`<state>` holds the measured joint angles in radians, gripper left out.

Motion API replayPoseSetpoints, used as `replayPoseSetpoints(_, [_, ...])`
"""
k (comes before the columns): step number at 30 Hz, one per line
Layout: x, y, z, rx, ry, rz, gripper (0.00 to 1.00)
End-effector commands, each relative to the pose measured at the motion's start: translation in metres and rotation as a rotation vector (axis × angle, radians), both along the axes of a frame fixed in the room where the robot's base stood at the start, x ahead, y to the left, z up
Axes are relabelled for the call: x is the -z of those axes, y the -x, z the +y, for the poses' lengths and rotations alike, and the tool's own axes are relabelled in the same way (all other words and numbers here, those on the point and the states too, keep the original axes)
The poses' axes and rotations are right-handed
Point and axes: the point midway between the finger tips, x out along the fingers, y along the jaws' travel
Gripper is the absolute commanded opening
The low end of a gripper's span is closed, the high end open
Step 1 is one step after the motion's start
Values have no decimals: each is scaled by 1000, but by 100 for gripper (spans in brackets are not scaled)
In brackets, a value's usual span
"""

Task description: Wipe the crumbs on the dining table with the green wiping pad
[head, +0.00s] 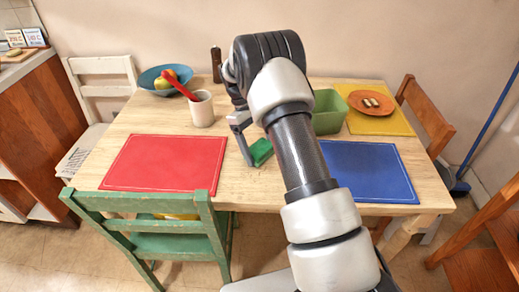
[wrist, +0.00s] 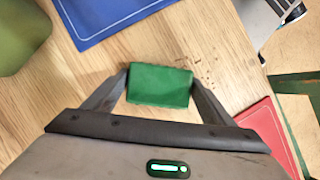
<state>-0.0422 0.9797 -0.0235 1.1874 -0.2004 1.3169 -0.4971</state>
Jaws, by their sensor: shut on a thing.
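The green wiping pad (head: 261,151) is between the fingers of my gripper (head: 252,150), low over the middle of the dining table (head: 250,187). In the wrist view, my gripper (wrist: 160,88) is shut on the green pad (wrist: 160,85), with one finger at each side of it. Dark crumbs (wrist: 208,72) lie scattered on the bare wood just beyond and to the right of the pad in the wrist view. I cannot tell if the pad touches the wood. My arm hides part of the table in the head view.
A red placemat (head: 165,163) lies left and a blue placemat (head: 368,172) right of the pad. A green bin (head: 328,112), a white cup (head: 202,110), a blue bowl (head: 153,82) and an orange plate (head: 371,104) stand farther back. A green chair (head: 150,225) is at the front edge.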

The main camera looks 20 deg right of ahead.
Motion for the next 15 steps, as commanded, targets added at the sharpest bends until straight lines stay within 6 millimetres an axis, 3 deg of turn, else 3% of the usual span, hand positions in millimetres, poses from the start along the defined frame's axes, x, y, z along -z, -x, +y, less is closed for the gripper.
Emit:
replayPoseSetpoints(5, [1, 2, 1, -1, 0, 0, 57])
replayPoseSetpoints(15, [-1, 30, 10, -1, 0, 2, 57])
